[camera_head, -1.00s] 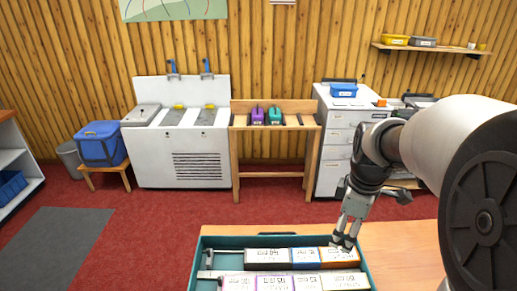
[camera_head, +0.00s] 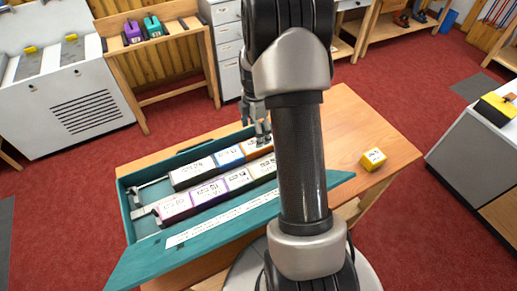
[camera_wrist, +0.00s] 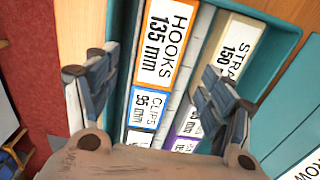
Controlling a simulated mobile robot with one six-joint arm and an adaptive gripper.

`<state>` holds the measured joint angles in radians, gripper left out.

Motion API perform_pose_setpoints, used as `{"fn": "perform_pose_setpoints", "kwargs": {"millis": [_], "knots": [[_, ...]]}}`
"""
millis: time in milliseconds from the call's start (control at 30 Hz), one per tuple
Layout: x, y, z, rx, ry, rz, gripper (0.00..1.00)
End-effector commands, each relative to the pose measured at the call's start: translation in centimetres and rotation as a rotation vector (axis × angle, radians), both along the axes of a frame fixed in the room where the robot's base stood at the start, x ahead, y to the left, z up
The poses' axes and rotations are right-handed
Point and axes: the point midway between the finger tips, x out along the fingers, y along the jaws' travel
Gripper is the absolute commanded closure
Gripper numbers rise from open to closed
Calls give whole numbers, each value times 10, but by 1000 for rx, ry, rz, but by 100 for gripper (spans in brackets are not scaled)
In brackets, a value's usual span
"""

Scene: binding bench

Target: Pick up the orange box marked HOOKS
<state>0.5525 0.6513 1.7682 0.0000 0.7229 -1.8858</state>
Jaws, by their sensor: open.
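The orange box marked HOOKS 135 mm (camera_wrist: 166,42) lies in the teal tray, at the end of its row, with its white label up in the wrist view. In the head view the orange box (camera_head: 256,148) is at the row's right end, partly behind my arm. My gripper (camera_wrist: 158,92) is open and empty, its fingers spread on either side of that row in the wrist view. In the head view my gripper (camera_head: 262,136) hangs at the orange box. I cannot tell whether the fingers touch anything.
The teal tray (camera_head: 130,215) sits on a wooden table (camera_head: 350,115). A blue-edged CLIPS box (camera_wrist: 147,109) adjoins the orange box. A STRA… box (camera_wrist: 235,45) lies in the neighbouring row. A yellow box (camera_head: 373,159) stands on the table at right, with clear wood around it.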

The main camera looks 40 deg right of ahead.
Motion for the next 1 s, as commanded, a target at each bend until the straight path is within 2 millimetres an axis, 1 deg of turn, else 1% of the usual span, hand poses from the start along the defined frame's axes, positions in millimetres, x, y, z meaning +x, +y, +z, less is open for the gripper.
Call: {"fn": "perform_pose_setpoints", "kwargs": {"millis": [33,100,367,467,600,700,933,1000], "knots": [[0,0,-11,0,1,0,25],[0,0,-18,0,1,0,25],[0,0,-31,0,1,0,25],[0,0,-45,1,2,-1,25],[0,0,-69,1,2,-1,25],[0,0,-80,0,1,-1,25],[0,0,-81,0,-1,-1,25],[0,0,-80,0,-1,-1,29]]}}
